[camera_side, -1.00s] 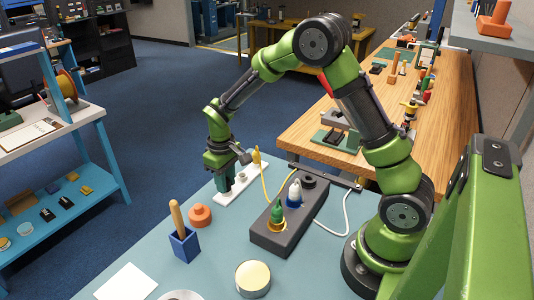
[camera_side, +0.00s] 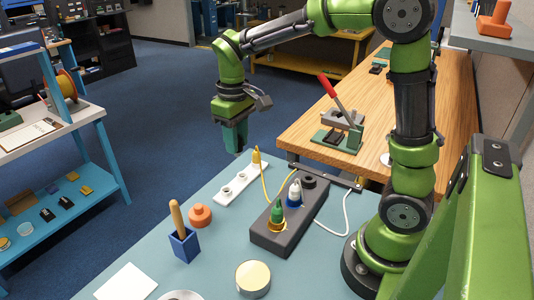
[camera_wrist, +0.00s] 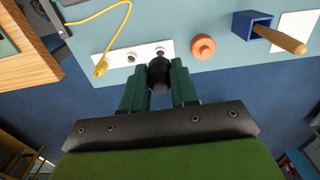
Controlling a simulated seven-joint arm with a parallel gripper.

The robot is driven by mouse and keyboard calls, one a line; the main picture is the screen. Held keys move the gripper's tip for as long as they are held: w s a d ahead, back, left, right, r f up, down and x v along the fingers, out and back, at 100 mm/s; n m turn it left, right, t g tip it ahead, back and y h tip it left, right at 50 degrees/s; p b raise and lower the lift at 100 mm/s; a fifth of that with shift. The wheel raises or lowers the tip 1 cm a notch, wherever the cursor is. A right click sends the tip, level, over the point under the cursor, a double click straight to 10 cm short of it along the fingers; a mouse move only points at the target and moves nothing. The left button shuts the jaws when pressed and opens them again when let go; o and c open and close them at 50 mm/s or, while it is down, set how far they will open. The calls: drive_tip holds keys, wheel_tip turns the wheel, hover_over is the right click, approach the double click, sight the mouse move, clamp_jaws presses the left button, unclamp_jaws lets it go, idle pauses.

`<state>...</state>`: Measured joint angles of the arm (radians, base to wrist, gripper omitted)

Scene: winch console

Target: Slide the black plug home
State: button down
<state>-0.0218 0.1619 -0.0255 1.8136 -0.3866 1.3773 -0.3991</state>
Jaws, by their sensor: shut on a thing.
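The dark grey block (camera_side: 272,240) stands on the table to the right. A green plug (camera_side: 277,212) stands upright in its near end and a blue and white plug (camera_side: 294,194) in its middle. A black round socket (camera_side: 308,181) at its far end looks empty.
A yellow plug (camera_side: 256,158) with a cord stands at the strip's far end; the strip's two other seats look empty. An orange knob (camera_side: 200,215), a blue cup (camera_side: 184,244) with a wooden handle and a round tin (camera_side: 252,279) stand nearer. A white cord lies right of the block.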

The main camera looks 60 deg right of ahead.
drive_tip(key=shift+s+f, duration=0.1)
drive_tip(key=shift+s, duration=0.2)
drive_tip(key=s+d+f, duration=0.3)
drive_tip(key=s+d, duration=0.9)
drive_tip(key=d, duration=0.1)
drive_tip(key=shift+s, duration=0.4)
drive_tip(key=shift+f, duration=2.9)
